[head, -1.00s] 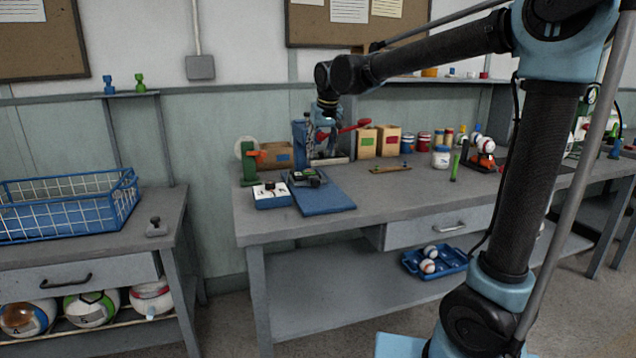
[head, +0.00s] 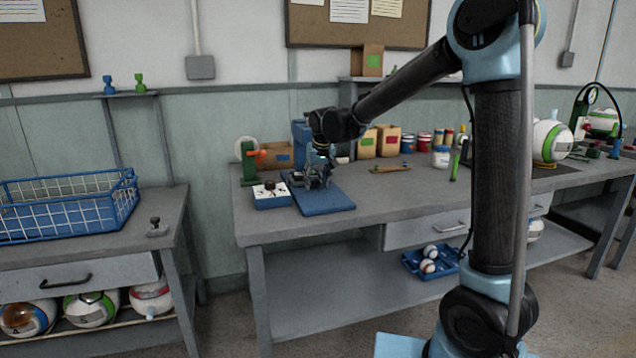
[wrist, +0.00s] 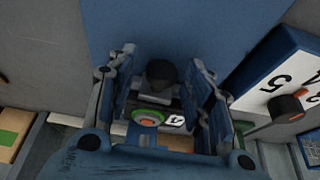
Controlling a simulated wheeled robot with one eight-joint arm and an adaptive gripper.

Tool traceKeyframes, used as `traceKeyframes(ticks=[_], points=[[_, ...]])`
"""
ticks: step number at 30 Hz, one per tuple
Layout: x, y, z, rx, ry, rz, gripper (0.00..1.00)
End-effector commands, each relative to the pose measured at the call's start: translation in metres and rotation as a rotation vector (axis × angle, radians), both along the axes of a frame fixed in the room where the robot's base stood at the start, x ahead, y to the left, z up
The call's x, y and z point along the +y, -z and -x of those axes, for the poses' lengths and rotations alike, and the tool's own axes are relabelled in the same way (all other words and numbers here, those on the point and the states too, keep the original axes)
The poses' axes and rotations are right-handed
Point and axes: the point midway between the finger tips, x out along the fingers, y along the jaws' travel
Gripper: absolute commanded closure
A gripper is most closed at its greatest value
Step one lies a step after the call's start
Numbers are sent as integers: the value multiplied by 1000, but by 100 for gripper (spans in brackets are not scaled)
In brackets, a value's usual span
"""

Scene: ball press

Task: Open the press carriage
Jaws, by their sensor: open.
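The ball press (head: 300,132) stands at the back of a blue baseboard (head: 328,201) on the workbench; my arm covers much of it. The carriage (wrist: 160,98) sits low on the board. It has a dark rounded knob (wrist: 161,73), and a green-and-orange ring and a small white label show beside it. My gripper (head: 318,178) is open and down at the carriage. In the wrist view its fingers (wrist: 162,84) stand on either side of the knob, with a gap visible at each side. In the head view my gripper hides most of the carriage.
A white-and-blue numbered box (head: 271,195) stands close beside the board, also near the fingers in the wrist view (wrist: 285,80). A green tape stand (head: 248,163) and cardboard boxes (head: 366,143) stand behind. The front of the blue board is clear.

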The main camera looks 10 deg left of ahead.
Motion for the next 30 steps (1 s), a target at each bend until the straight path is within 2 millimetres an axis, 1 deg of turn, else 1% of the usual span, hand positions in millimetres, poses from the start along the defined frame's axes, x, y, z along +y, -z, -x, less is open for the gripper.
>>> traceKeyframes(ticks=[9,14,15,16,20,23,30], points=[[0,2,-1,0,0,0,53],[0,2,-1,0,0,0,89],[0,2,-1,0,0,0,98],[0,2,-1,0,0,0,100],[-1,2,0,0,0,1,100],[-6,2,8,-1,-1,1,100],[-27,1,41,-1,1,2,100]])
